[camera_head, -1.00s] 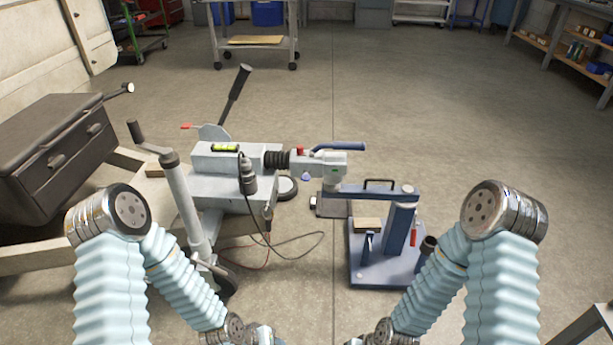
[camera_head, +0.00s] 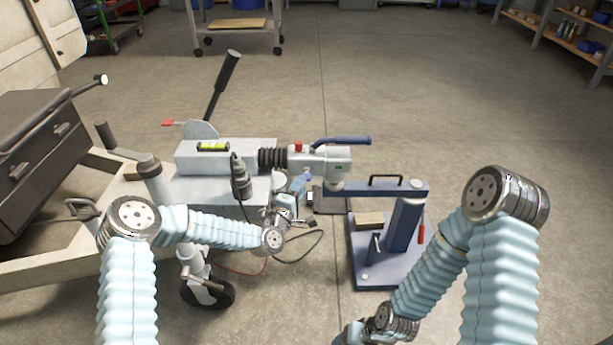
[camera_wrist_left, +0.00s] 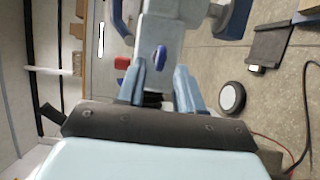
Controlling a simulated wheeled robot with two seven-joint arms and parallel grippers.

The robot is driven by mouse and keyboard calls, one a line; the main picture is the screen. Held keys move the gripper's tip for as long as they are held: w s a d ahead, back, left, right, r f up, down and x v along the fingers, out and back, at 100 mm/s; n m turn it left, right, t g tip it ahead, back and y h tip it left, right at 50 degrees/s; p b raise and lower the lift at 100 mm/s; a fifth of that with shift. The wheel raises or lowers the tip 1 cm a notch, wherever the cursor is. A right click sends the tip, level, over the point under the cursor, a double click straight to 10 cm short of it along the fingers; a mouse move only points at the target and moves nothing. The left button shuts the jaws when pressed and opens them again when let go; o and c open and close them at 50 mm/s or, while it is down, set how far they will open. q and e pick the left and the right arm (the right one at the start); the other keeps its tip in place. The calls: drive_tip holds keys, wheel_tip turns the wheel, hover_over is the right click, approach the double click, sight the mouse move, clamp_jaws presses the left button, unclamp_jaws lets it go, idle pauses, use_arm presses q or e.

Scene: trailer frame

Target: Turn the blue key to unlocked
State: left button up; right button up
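The blue key (camera_wrist_left: 159,58) is a small blue oval on the grey side of the coupling head (camera_wrist_left: 158,30) in the left wrist view. In the head view, the coupling head (camera_head: 318,160) has a blue handle on top, and my gripper largely covers the key. My left gripper (camera_wrist_left: 160,82) is open, its two light-blue fingers spread either side of the key's line. The key shows between and just beyond the fingertips; whether they touch it I cannot tell. In the head view, the left gripper (camera_head: 299,185) is just below the coupling head.
A blue hitch stand (camera_head: 385,275) is right of and below the coupling. The grey trailer frame, with a jack wheel (camera_head: 208,291), a hanging dark plug (camera_head: 240,178) and loose cables, is near my left arm. A red button (camera_head: 298,147) tops the coupling.

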sight(307, 175)
use_arm(q)
drive_tip(key=x, duration=0.5)
drive_tip(key=shift+w+d, duration=0.1)
drive_tip(key=shift+w, duration=0.1)
clamp_jaws()
